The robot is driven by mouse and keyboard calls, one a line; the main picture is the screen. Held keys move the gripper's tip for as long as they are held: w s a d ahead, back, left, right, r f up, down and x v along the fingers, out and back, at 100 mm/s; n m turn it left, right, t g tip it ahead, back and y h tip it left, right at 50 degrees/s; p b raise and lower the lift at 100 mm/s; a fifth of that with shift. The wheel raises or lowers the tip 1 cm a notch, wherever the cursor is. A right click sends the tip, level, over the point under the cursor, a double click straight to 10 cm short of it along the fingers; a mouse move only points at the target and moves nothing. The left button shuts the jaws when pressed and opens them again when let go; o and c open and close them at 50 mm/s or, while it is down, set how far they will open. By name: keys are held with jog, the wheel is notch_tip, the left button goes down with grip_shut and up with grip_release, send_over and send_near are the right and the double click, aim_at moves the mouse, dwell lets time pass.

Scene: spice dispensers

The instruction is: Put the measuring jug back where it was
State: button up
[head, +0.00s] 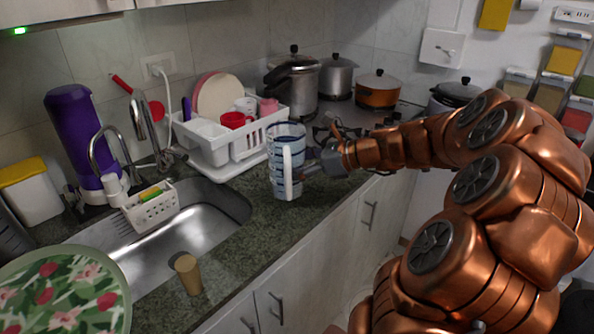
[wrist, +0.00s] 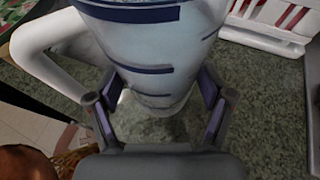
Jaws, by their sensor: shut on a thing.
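The measuring jug (head: 287,160) is clear with blue markings and a white handle. It is upright at the counter, right of the sink and in front of the dish rack. It fills the top of the wrist view (wrist: 150,50), with its handle at the left. My gripper (head: 308,170) reaches it from the right in the head view. In the wrist view my gripper (wrist: 158,105) has a finger on each side of the jug's lower body and is shut on it. I cannot tell whether the jug's base touches the counter.
A white dish rack (head: 240,150) with plates and cups stands behind the jug. The sink (head: 190,225) is to the left, with a tan cup (head: 188,275) at its front edge. Pots, including an orange one (head: 377,90), stand at the back right. Granite counter (head: 235,200) is bare left of the jug.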

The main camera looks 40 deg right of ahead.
jog(key=shift+w+d+f+p, duration=0.25)
jog(key=shift+w+d+f, duration=0.55)
jog(key=shift+w, duration=0.55)
jog(key=shift+w+d+f+p, duration=0.3)
jog(key=shift+w+d+f, duration=0.5)
jog(key=shift+w, duration=0.6)
jog(key=shift+w+d+f+p, duration=0.25)
jog(key=shift+w+d+f, duration=0.3)
jog(key=shift+w+d, duration=0.65)
jog(key=shift+w+a, duration=0.15)
jog(key=shift+a, duration=0.05)
jog(key=o, duration=1.7)
jog(key=shift+f, duration=0.1)
jog(key=b+v, duration=0.1)
jog(key=v, duration=1.1)
